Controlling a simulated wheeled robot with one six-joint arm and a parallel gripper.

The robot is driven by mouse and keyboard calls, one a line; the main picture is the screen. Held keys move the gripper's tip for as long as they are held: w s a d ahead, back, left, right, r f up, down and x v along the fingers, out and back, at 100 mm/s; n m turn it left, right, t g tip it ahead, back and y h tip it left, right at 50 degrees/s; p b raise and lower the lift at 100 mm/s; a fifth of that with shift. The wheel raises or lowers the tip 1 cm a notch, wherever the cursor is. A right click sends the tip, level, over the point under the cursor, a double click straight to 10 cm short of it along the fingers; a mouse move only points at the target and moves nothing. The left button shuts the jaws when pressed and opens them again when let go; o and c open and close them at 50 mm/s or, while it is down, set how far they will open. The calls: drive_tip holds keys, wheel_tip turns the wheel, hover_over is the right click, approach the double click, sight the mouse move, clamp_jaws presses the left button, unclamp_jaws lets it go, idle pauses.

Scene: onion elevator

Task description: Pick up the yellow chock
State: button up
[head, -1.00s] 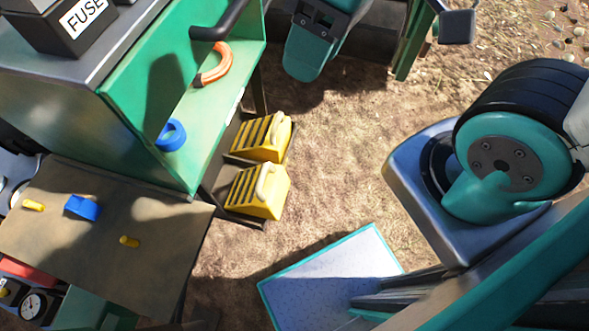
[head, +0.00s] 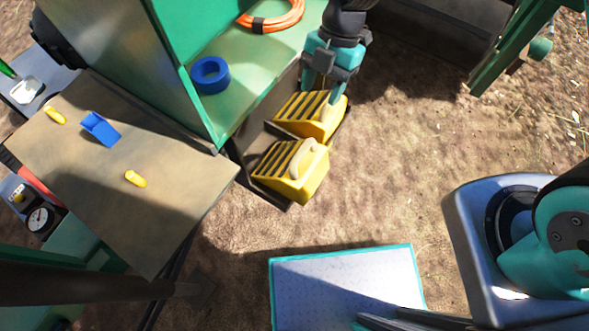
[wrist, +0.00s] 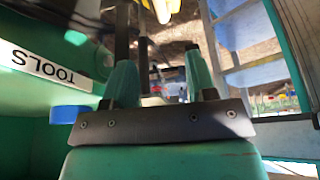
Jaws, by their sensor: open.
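Two yellow chocks with dark ribs and pale handles sit side by side on a low dark rack at the foot of the green cabinet. In the head view the near chock (head: 292,172) is clear of my arm. The far chock (head: 305,113) is partly covered by my gripper (head: 323,95). My gripper is open and points down, its teal fingers at the far chock's handle; I cannot tell whether they touch it. In the wrist view my gripper's fingers (wrist: 162,75) are apart, and part of a yellow chock (wrist: 147,5) shows at the top edge.
The green cabinet shelf beside the chocks holds a blue ring (head: 210,75) and an orange coil (head: 270,16). A brown table (head: 115,195) at left carries a blue block (head: 100,129) and small yellow pieces. A teal-edged pale panel (head: 345,285) lies in front. Bare ground is open to the right.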

sight(303, 148)
drive_tip(key=x, duration=1.7)
drive_tip(key=shift+s+f+b, duration=0.2)
drive_tip(key=shift+b, duration=0.2)
clamp_jaws()
drive_tip(key=shift+r, duration=0.1)
idle(0.4)
